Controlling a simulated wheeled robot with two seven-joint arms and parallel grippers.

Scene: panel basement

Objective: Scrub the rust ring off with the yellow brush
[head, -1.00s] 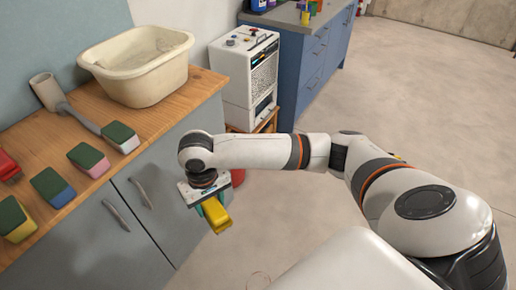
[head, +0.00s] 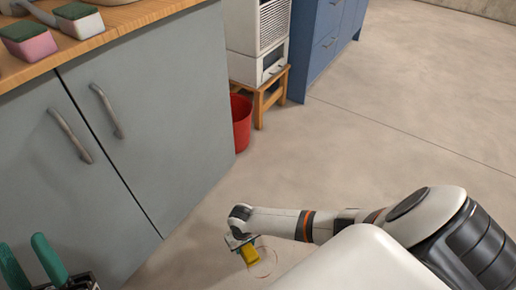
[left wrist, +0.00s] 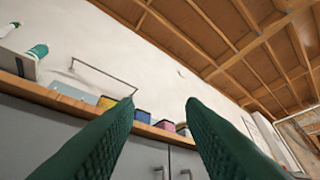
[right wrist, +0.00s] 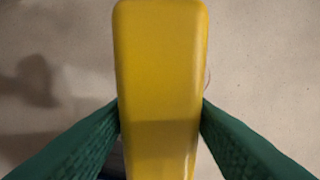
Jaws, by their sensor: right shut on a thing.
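A yellow brush (head: 249,256) is held in my right gripper (head: 243,247), low near the floor. In the right wrist view the brush (right wrist: 160,60) fills the space between the two green fingers, which press on its sides. A faint rust ring (head: 274,262) shows on the floor just right of the brush, partly hidden by it and my arm. I cannot tell whether the brush touches the floor. My left gripper (head: 21,243) is at the lower left in front of the cabinet; the left wrist view shows its fingers wide apart and empty.
A grey cabinet (head: 150,120) with a wooden top (head: 140,17) stands left, with several sponges on top. A red bucket (head: 241,122) stands beside it, near a small wooden stand (head: 270,95). Open concrete floor (head: 400,120) lies to the right.

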